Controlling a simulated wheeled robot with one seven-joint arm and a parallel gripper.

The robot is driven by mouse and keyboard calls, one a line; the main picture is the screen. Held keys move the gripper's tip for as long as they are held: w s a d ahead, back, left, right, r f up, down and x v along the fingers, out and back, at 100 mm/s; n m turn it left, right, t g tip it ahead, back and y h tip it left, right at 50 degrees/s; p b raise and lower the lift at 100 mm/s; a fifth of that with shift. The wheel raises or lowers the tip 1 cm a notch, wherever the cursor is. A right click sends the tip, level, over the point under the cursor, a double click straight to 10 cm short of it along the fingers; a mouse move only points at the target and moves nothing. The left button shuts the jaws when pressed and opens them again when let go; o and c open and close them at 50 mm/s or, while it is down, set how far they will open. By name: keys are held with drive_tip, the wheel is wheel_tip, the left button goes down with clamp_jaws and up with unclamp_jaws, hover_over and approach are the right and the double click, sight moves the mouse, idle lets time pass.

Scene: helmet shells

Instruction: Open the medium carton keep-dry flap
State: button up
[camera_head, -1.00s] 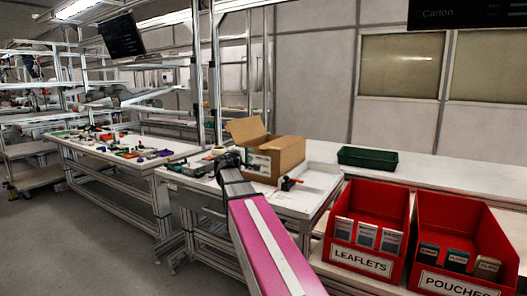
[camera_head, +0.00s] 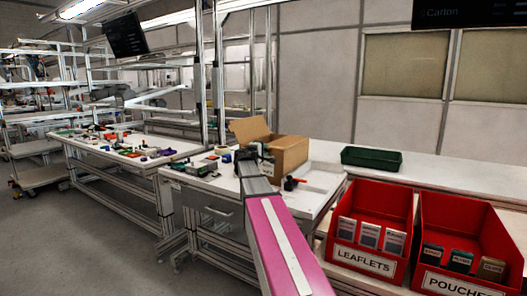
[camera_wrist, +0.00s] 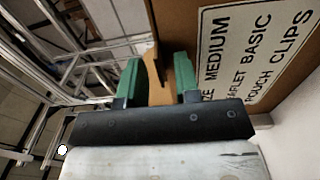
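The brown cardboard carton (camera_head: 290,153) stands on the white workbench, with one flap (camera_head: 250,130) raised at its back left. My gripper (camera_head: 247,158) is at the carton's left front side, partly hidden by my arm. In the wrist view, the carton's labelled side (camera_wrist: 180,22) fills the upper right; its white label reads "MEDIUM" and "POUCH CLIPS". My gripper's green fingers (camera_wrist: 158,80) are apart, with a narrow brown cardboard piece (camera_wrist: 154,70) between them. I cannot tell whether the fingers touch it.
A small dark item with a red handle (camera_head: 291,184) lies right of my arm. A green tray (camera_head: 371,159) sits on the back bench. Red bins for leaflets (camera_head: 345,247) and pouches (camera_head: 432,262) stand at the right. Small parts (camera_head: 206,165) lie left of the carton.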

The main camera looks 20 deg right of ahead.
clamp_jaws()
drive_tip(key=s+d+r+m, duration=0.4)
drive_tip(key=s+m, duration=0.1)
drive_tip(key=m, duration=0.6)
drive_tip(key=s+d+r+m, duration=0.3)
drive_tip(key=s+r+m, duration=0.1)
drive_tip(key=m, duration=0.7)
drive_tip(key=shift+s+d+m, duration=0.3)
drive_tip(key=shift+s+d, duration=0.1)
drive_tip(key=shift+s, duration=0.15)
